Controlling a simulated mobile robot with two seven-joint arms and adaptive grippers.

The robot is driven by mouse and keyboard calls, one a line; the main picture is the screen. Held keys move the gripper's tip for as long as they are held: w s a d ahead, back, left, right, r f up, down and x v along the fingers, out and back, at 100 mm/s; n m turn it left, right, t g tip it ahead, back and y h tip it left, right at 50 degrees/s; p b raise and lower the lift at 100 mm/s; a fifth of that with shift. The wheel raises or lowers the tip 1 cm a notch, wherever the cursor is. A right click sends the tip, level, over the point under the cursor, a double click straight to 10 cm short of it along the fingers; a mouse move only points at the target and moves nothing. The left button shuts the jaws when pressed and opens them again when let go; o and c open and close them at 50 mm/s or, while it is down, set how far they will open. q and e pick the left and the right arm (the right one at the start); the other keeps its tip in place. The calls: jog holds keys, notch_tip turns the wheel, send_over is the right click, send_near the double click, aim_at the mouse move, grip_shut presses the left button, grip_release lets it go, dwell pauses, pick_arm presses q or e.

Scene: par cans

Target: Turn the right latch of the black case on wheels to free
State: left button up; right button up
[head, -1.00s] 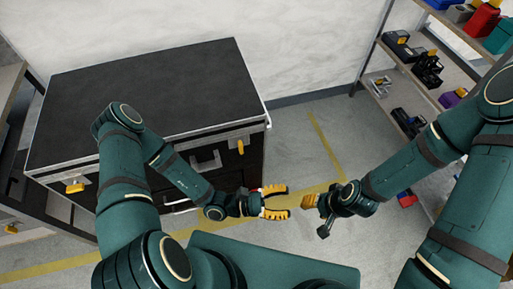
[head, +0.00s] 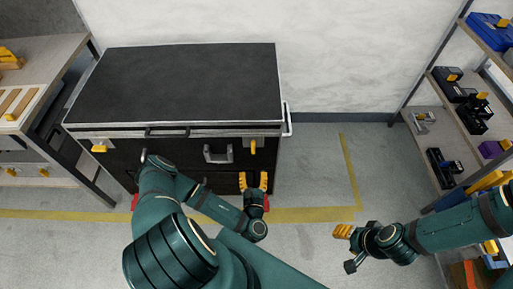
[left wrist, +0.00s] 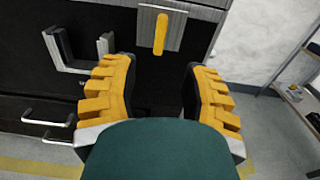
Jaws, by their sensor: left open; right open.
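The black case on wheels (head: 190,85) stands against the wall with its lid down. Its right latch (head: 253,146) is a yellow lever on a grey plate, hanging about vertical on the front. In the left wrist view the right latch (left wrist: 160,34) is ahead of the fingers and apart from them. The left latch (head: 99,149) is yellow and lies about horizontal. My left gripper (head: 254,181) is open and empty, just below the right latch, fingers pointing toward the case. It also shows in the left wrist view (left wrist: 162,90). My right gripper (head: 343,232) is over the floor at right, fingers pointing left.
A grey handle (head: 218,153) sits on the case front, left of the right latch. A workbench (head: 40,97) stands at left and a shelf rack (head: 450,135) with tools at right. The floor (head: 310,170) right of the case is clear.

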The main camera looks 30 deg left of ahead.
aim_at(253, 149)
pick_arm(q)
jog(key=b+x, duration=0.2)
jog(key=x, duration=1)
jog(key=shift+w+a+b, duration=0.1)
jog(key=shift+w+b, duration=0.2)
jog(key=shift+w, duration=0.05)
grip_shut()
